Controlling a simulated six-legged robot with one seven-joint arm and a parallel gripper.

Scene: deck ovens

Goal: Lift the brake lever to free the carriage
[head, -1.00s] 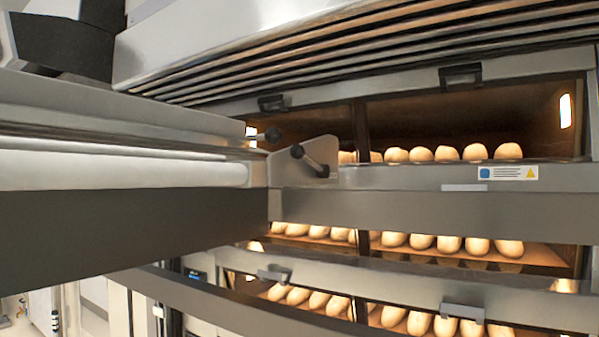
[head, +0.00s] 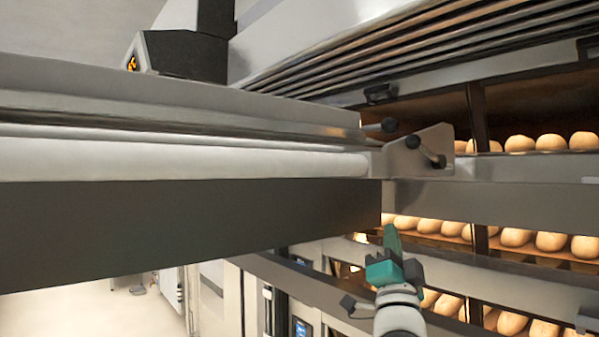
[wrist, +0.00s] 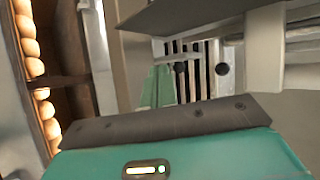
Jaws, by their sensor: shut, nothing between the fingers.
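A short lever with a black knob (head: 425,150) slants across the metal end plate (head: 408,152) of the long carriage (head: 190,165); it looks like the brake lever. A second black knob on a rod (head: 390,125) sticks out just above and to the left. My teal gripper (head: 391,232) is below the end plate in the head view, pointing up, shut and empty, apart from the lever. In the wrist view the shut teal fingers (wrist: 158,88) show in the middle. Two dark round shapes sit beyond them; I cannot tell whether they are the knobs.
Oven decks with rows of bread loaves (head: 550,241) stand at the right, with metal rails (head: 500,205) across their fronts. The carriage's dark side beam (head: 190,225) fills the left. A slatted hood (head: 430,45) hangs above. Floor (head: 90,310) shows at lower left.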

